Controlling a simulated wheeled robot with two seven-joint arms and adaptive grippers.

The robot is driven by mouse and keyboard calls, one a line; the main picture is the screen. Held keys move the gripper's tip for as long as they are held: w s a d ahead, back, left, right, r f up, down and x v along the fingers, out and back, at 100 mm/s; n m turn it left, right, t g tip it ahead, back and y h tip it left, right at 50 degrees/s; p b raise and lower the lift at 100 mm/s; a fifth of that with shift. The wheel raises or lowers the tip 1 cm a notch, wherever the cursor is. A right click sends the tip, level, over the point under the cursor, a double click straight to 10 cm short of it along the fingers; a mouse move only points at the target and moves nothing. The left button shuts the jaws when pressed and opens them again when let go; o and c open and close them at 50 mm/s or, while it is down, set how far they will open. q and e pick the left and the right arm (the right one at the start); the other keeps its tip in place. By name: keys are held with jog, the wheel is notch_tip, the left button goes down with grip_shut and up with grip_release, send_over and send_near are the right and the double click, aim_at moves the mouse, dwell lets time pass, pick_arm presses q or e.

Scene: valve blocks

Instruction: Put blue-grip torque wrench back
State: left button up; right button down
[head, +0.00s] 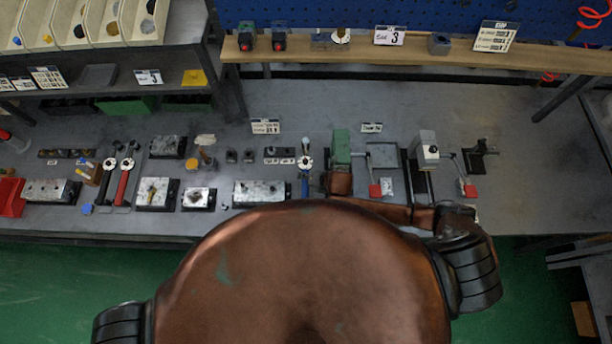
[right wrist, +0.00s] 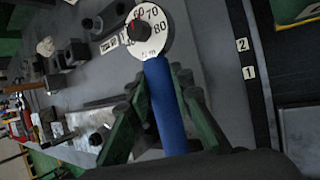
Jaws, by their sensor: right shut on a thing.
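The blue-grip torque wrench (head: 305,186) shows in the head view just left of my right wrist, its round white dial at the far end. In the right wrist view the blue grip of the wrench (right wrist: 168,112) runs between the green fingers of my right gripper (right wrist: 162,88), which is shut on it. The dial sticks out beyond the fingertips. I cannot tell whether the wrench touches the bench. My right gripper is mostly hidden in the head view. My left gripper is not in view. A black-grip wrench (head: 105,182) and a red-grip wrench (head: 122,186) lie at the left.
Several metal valve blocks, such as one (head: 260,193) near the front edge, stand left of the blue wrench. A green block-shaped device (head: 341,146) and a grey-white device (head: 426,150) stand to its right. A wooden shelf (head: 460,57) crosses the back. The bench's right end is clear.

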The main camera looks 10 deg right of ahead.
jog(key=shift+w+f+b, duration=0.1)
jog(key=shift+f+b, duration=0.4)
jog(key=shift+f, duration=0.35)
jog(key=c, duration=1.7)
grip_release()
jog(key=shift+o, duration=0.4)
jog(key=shift+f, duration=0.15)
jog(key=v, duration=1.2)
